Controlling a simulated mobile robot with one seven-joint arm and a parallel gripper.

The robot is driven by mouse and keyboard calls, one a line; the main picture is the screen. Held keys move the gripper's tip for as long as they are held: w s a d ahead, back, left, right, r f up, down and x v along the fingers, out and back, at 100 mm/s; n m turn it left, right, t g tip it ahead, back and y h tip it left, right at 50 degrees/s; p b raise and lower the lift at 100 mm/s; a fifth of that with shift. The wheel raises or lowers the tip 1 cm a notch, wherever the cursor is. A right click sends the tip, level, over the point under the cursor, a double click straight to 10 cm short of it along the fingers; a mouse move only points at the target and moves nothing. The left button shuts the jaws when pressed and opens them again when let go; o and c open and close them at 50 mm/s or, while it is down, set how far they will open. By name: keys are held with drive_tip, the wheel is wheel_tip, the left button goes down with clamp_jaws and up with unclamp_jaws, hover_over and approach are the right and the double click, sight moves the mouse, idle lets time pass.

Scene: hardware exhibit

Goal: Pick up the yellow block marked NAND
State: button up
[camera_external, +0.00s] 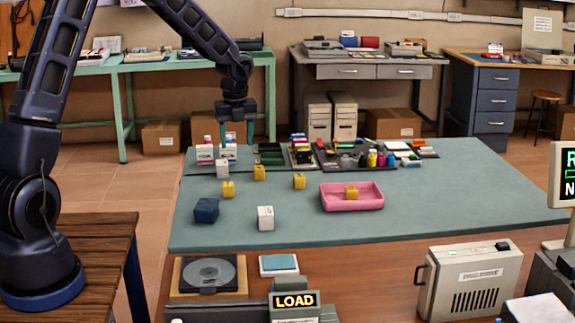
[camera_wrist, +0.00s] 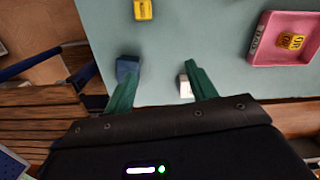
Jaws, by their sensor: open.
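Several yellow blocks show in the external view: a left one (camera_external: 228,189), a back one (camera_external: 259,172), a right one (camera_external: 299,181), and one in the pink tray (camera_external: 351,192). Their lettering is too small there to tell which is marked NAND. In the wrist view, one yellow block (camera_wrist: 143,9) is cut by the top edge, its marking unreadable. The tray's block (camera_wrist: 290,41) bears letters that look like OR. My gripper (camera_external: 236,136) hangs above the back left of the mat, open and empty. Its green fingers (camera_wrist: 160,78) are spread apart in the wrist view.
A dark blue block (camera_external: 206,210) and white blocks (camera_external: 265,217) (camera_external: 222,169) stand on the green mat (camera_external: 440,205). The pink tray (camera_external: 338,207) lies right of them. Crowded trays and small bottles (camera_external: 372,158) line the back. The mat's right side is clear.

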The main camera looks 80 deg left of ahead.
drive_tip(key=m, duration=0.2)
hover_over(228, 184)
wheel_tip(228, 184, down, 7)
drive_tip(key=shift+h, duration=0.3)
drive_tip(key=f, duration=0.5)
drive_tip(key=shift+w+a+f, duration=0.15)
drive_tip(key=shift+w+a, duration=0.05)
drive_tip(key=shift+a, duration=0.1)
drive_tip(key=shift+s+d+f, duration=0.1)
drive_tip(key=shift+f, duration=1.25)
drive_tip(key=shift+s+d+f, duration=0.1)
drive_tip(key=shift+f, duration=1.25)
drive_tip(key=c, duration=1.1)
drive_tip(key=shift+o, duration=0.2)
